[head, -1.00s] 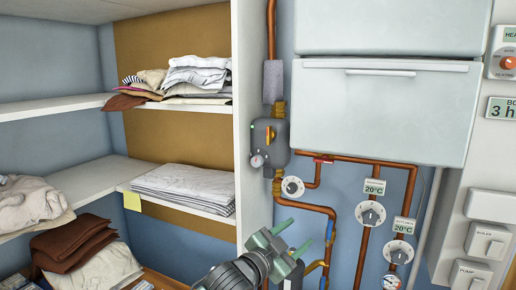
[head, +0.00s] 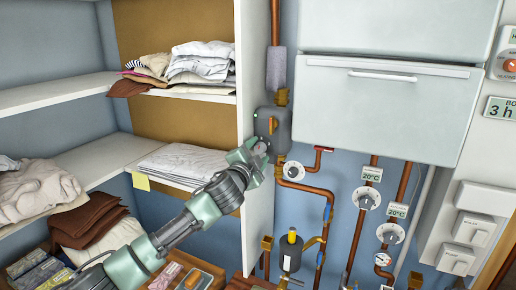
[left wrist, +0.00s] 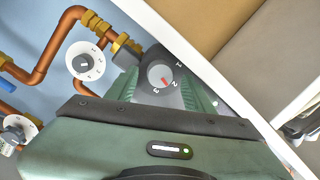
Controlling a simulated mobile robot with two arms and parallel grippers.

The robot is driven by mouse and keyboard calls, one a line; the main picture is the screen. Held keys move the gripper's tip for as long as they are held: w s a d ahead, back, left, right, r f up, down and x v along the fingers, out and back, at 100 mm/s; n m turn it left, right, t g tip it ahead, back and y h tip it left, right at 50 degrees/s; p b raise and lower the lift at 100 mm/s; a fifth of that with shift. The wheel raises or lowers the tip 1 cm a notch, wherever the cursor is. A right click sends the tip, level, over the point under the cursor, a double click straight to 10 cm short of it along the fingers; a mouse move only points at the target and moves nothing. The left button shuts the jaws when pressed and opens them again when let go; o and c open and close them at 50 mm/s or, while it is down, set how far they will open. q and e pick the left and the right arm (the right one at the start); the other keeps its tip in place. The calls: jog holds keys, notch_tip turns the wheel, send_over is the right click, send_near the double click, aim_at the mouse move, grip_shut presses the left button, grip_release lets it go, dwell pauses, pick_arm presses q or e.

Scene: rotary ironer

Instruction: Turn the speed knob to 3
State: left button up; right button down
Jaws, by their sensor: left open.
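The speed knob (left wrist: 160,76) is a small pale dial with a red pointer on the grey pump (head: 271,128). In the left wrist view its face shows 1, 2 and 3. The red pointer appears to lie near the 2. My left gripper (head: 262,150) is at the lower front of the pump and covers the knob in the head view. In the left wrist view my left gripper (left wrist: 160,92) is open, with one finger on each side of the knob. I cannot tell whether the fingers touch it. My right gripper is not in view.
Copper pipes with a white valve dial (head: 294,170) run right of the pump. Two more dials with 20°C tags hang further right. A white shelf panel (head: 256,210) stands close on the left. A white cabinet (head: 385,105) is at the upper right.

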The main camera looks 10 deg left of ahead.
pick_arm(q)
jog(key=shift+w, duration=0.2)
grip_shut()
jog(key=shift+f+m, duration=0.1)
jog(key=shift+m, duration=0.2)
jog(key=m, duration=0.4)
jog(key=shift+f, duration=0.1)
jog(key=shift+f+m+t+h, duration=0.15)
jog(key=shift+m+t+h, duration=0.15)
jog(key=shift+m, duration=2.1)
